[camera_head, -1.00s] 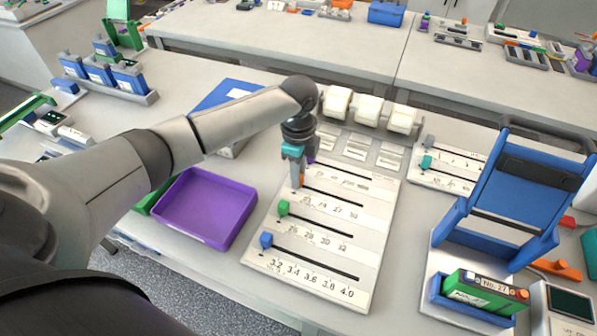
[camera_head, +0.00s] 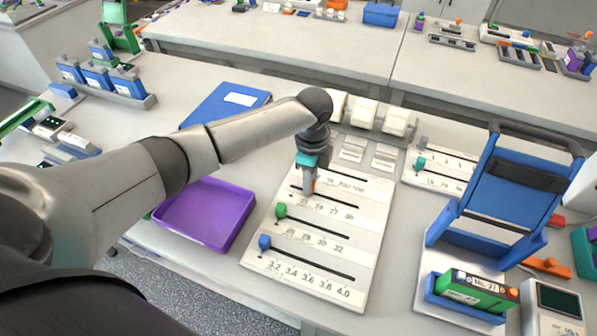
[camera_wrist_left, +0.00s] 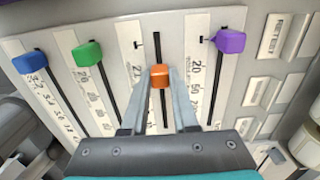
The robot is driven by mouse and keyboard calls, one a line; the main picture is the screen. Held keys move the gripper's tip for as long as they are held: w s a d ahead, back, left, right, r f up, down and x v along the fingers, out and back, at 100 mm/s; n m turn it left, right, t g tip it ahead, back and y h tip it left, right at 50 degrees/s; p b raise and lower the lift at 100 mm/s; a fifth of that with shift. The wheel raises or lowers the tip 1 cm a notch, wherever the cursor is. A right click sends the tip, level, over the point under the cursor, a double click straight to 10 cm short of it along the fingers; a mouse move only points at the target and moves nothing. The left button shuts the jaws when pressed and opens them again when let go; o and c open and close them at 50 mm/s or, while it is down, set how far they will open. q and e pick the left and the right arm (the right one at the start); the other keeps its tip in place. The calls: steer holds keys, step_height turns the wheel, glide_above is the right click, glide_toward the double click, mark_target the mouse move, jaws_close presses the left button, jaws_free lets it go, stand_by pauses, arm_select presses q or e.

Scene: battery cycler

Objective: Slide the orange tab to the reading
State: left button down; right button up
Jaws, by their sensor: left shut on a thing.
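The orange tab (camera_wrist_left: 160,76) sits in its dark slot on the white slider board (camera_head: 365,235), away from the slot's end. My left gripper (camera_head: 309,189) is shut on it; in the left wrist view its two fingers (camera_wrist_left: 158,100) flank the tab. In the head view the gripper mostly hides the tab and nearby numbers. The green tab (camera_head: 281,211) and blue tab (camera_head: 264,242) stand at the left ends of their slots. The purple tab (camera_wrist_left: 229,41) shows in the left wrist view. The orange row's printed numbers are too blurred to read surely. My right gripper is not in view.
A purple tray (camera_head: 206,213) lies left of the board. A blue stand (camera_head: 515,200), a green battery pack (camera_head: 476,289) and a dark-screened meter (camera_head: 556,308) are at the right. White blocks (camera_head: 365,113) stand behind the board.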

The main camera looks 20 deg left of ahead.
arm_select(q)
steer(key=c, duration=0.7)
jaws_free()
step_height(320, 180, up, 15)
steer(key=shift+r+p, duration=0.15)
steer(key=shift+p, duration=0.75)
